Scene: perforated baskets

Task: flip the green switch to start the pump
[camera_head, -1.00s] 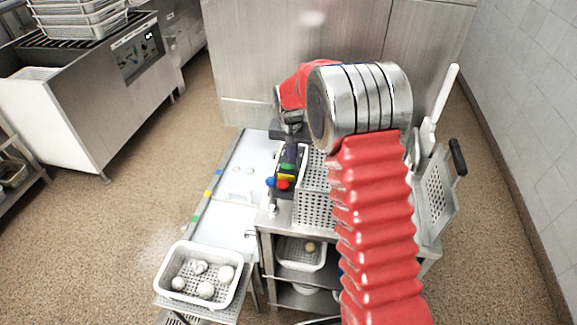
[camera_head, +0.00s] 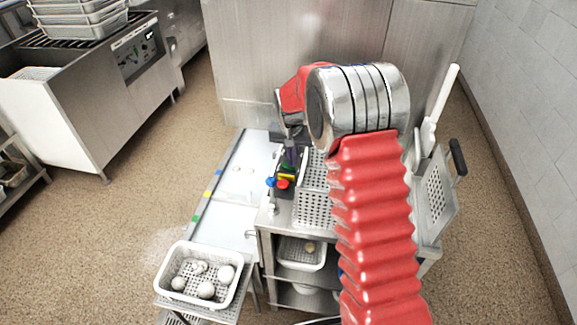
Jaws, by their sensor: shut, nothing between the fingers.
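A small dark control box (camera_head: 279,187) stands on the steel counter, with red, blue and yellow parts at its near end. A green part (camera_head: 288,166), seemingly the green switch, shows just beyond the yellow one and is partly hidden. My gripper (camera_head: 291,160) points down over the far half of the box, right by the green part, shut and empty. I cannot tell whether it touches the switch or which way the switch is set.
Perforated baskets (camera_head: 314,209) stand just right of the box. A white sink-like surface (camera_head: 226,212) lies to the left. A white basket with several pale round things (camera_head: 185,262) sits at front left. A perforated panel (camera_head: 437,192) stands at right.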

